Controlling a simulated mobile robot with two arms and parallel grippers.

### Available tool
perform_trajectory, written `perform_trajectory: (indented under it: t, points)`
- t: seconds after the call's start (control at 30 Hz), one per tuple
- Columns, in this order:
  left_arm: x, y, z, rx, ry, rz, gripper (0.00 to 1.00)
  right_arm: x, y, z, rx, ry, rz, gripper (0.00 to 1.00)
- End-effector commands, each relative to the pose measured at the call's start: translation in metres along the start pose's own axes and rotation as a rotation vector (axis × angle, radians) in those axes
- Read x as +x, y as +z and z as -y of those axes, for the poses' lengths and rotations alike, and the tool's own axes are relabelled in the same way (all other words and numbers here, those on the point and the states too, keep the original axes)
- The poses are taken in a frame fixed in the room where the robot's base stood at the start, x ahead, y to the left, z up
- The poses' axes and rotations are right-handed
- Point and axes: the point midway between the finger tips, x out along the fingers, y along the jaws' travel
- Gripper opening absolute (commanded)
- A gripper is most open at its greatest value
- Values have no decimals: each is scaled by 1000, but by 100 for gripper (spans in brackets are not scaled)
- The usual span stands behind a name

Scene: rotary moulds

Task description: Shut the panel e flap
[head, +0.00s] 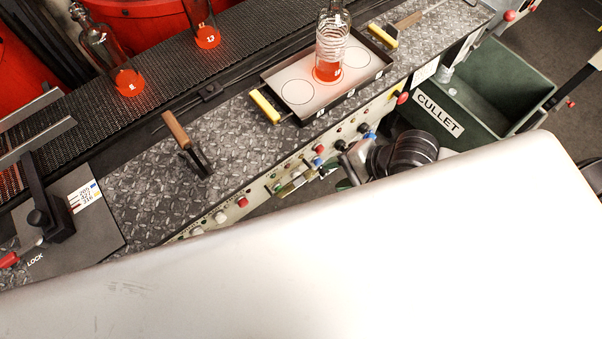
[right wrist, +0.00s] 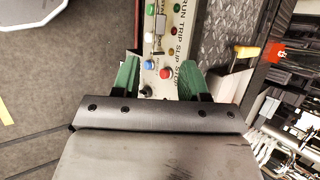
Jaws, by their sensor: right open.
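The control panel (head: 243,203) runs along the front of the metal ledge, with coloured buttons and knobs. A small pale plate (head: 291,186) sticks out from its middle; I cannot tell for sure that it is the panel e flap or how far open it is. My right gripper (head: 343,168) is just right of that plate, close to the panel front. In the right wrist view my right gripper (right wrist: 160,76) has its green fingers apart with nothing held. The panel (right wrist: 167,98) shows between them, with a red button (right wrist: 166,73) and a blue button (right wrist: 151,71). My left gripper is out of view.
A tray (head: 374,74) with a bottle (head: 328,50) stands on the ledge above the panel. A wooden-handled tool (head: 177,130) is to its left. A green CULLET bin (head: 487,104) stands at the right. A large pale surface hides much of the lower head view.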

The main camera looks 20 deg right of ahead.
Motion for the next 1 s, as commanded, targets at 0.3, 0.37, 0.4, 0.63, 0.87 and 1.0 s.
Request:
perform_trajectory:
  t: [0.3, 0.37, 0.4, 0.63, 0.87, 1.0]
  points:
    - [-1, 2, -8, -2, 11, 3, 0, 52, 0, 2, 2, -5, 2, 44]
    - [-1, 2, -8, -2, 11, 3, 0, 64, 0, 2, 2, -5, 0, 44]
    - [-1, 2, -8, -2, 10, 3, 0, 71, 0, 2, 2, -4, 0, 44]
    - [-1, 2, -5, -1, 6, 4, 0, 99, 0, 1, 0, -4, -1, 44]
    - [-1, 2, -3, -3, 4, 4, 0, 106, 0, 1, -2, -4, -1, 44]
    - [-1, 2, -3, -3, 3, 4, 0, 105, 0, 1, -2, -4, -1, 44]
